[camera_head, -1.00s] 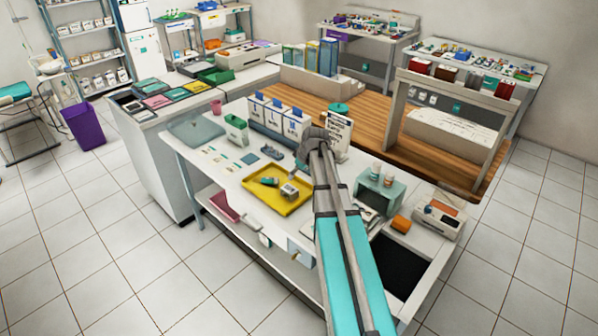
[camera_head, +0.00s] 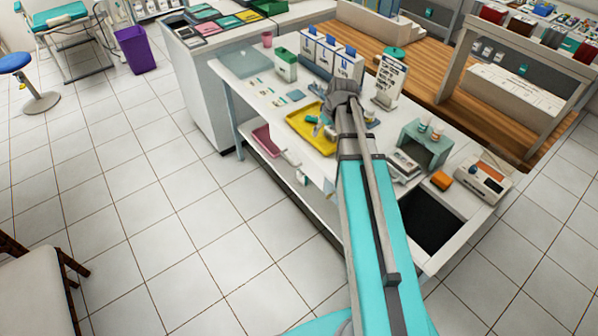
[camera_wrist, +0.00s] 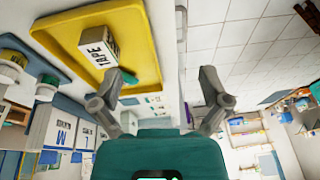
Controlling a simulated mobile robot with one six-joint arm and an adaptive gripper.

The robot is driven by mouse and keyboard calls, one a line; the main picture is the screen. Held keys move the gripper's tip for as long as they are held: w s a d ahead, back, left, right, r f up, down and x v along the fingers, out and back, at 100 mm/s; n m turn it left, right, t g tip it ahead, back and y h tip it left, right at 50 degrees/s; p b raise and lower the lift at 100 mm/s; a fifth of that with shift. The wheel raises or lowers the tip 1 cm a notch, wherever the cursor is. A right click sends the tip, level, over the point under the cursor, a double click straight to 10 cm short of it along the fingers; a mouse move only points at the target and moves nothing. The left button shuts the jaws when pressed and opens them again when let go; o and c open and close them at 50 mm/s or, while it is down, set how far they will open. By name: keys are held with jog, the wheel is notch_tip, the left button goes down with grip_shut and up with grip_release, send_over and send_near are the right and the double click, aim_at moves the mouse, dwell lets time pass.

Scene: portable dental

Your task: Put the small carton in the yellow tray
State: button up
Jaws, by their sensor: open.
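The yellow tray (camera_head: 299,121) lies on the white counter, partly covered by my arm in the head view. The tray (camera_wrist: 147,62) fills the upper left of the wrist view. A small white carton marked TAPE (camera_wrist: 98,47) sits inside the tray, near its middle in the wrist view. A small teal item (camera_wrist: 128,76) lies beside it in the tray. My gripper (camera_wrist: 163,92) is open, with nothing between its fingers. In the head view my gripper (camera_head: 322,127) is over or beside the tray; the carton cannot be made out there.
White boxes with blue tabs (camera_head: 327,58) stand behind the tray. A sign (camera_head: 389,80) stands to their right. A teal stand with small jars (camera_head: 424,143), an orange block (camera_head: 441,180) and a grey device (camera_head: 483,181) sit farther right. A green-and-white box (camera_head: 286,66) stands left.

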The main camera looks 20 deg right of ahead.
jog(key=s+a+m+g+h, duration=0.1)
jog(key=s+a+m+g, duration=0.1)
jog(key=s+a, duration=1.2)
jog(key=shift+s+a+f+m+g+h, duration=0.3)
jog(key=shift+s+a+f+m+g, duration=0.1)
jog(key=shift+s, duration=0.55)
